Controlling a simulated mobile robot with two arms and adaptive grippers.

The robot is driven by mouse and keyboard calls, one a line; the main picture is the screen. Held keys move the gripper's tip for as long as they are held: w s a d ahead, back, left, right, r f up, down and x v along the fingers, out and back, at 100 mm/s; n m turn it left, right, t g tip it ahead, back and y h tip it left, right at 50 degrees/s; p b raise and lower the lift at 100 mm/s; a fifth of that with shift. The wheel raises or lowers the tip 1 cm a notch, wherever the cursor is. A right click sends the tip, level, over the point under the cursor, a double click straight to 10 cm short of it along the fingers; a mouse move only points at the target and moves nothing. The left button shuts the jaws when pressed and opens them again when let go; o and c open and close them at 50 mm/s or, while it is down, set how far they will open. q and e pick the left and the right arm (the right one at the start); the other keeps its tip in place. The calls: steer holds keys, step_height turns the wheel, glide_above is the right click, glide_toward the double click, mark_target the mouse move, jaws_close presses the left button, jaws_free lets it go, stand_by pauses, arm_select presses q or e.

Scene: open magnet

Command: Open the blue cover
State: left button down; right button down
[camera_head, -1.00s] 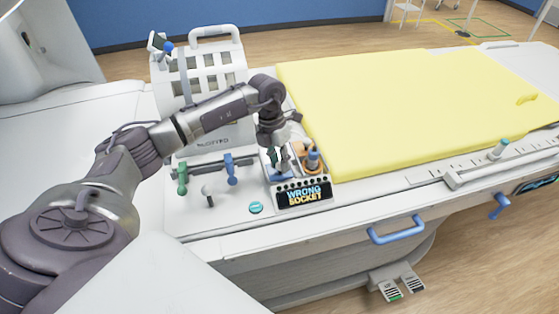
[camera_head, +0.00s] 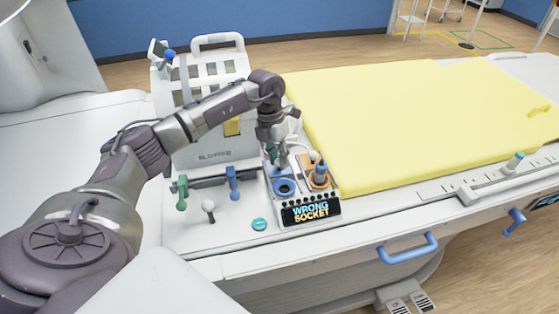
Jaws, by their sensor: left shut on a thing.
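The blue socket (camera_head: 285,188) is at the left of the small socket unit, and its round dark opening shows. Behind the opening is a blue flap, the blue cover (camera_head: 279,172), which appears raised and tilted back. My left gripper (camera_head: 280,160) comes down from above and is shut on the blue cover at its upper edge. The fingers partly hide the cover, so its exact angle is hard to tell. My right gripper is not in view.
An orange socket (camera_head: 319,178) with a blue plug stands to the right. A sign (camera_head: 311,211) reads "WRONG SOCKET". The yellow mattress (camera_head: 420,120) lies right.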

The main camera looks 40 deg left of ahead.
arm_select(q)
steer(key=c, duration=0.9)
jaws_free()
step_height(320, 180, up, 12)
steer(key=a, duration=0.2)
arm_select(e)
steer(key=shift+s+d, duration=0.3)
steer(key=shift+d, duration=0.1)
arm_select(q)
steer(key=shift+f, duration=0.15)
